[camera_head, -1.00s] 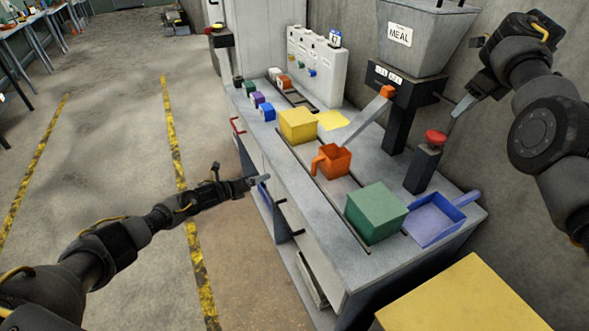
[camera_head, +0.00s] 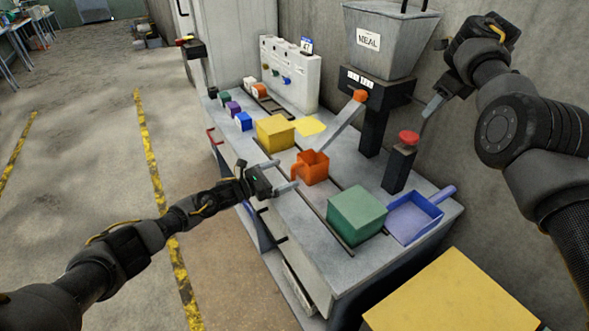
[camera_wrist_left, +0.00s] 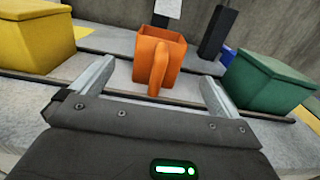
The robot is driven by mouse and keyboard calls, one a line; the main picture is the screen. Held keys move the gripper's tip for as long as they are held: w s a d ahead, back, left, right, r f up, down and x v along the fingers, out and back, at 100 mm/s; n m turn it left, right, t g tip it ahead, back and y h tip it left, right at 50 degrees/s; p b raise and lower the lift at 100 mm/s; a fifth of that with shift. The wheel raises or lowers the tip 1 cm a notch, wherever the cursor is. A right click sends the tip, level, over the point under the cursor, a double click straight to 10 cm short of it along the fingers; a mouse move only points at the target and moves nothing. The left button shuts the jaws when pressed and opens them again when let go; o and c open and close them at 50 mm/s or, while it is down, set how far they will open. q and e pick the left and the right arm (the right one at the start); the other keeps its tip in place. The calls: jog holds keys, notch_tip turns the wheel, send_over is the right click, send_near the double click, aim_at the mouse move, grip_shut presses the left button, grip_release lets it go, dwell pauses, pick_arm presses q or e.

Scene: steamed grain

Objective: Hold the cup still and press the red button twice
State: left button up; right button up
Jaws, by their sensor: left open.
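The orange cup (camera_head: 313,168) stands upright on the workbench, under the lower end of the metal chute. It also shows in the left wrist view (camera_wrist_left: 161,56), its handle facing my left gripper. My left gripper (camera_head: 281,175) is open and empty, just short of the cup, with the handle between its fingers in the left wrist view. The red button (camera_head: 409,137) tops a dark post to the right of the chute. My right gripper (camera_head: 433,106) is above and right of the button, apart from it; its fingers show too small to judge.
A yellow box (camera_head: 275,133) stands left of the cup and a green box (camera_head: 357,215) to its right. A blue scoop-like tray (camera_head: 415,217) lies beyond the green box. The MEAL hopper (camera_head: 382,40) rises behind. A large yellow surface (camera_head: 452,297) is at front right.

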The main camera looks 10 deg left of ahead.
aim_at(303, 164)
pick_arm(q)
jog(key=x, duration=0.8)
jog(key=shift+w+d, duration=0.2)
jog(key=shift+w, duration=0.05)
jog(key=shift+c, duration=0.3)
jog(key=c, duration=1)
pick_arm(e)
grip_shut()
dwell(0.3)
dwell(1.2)
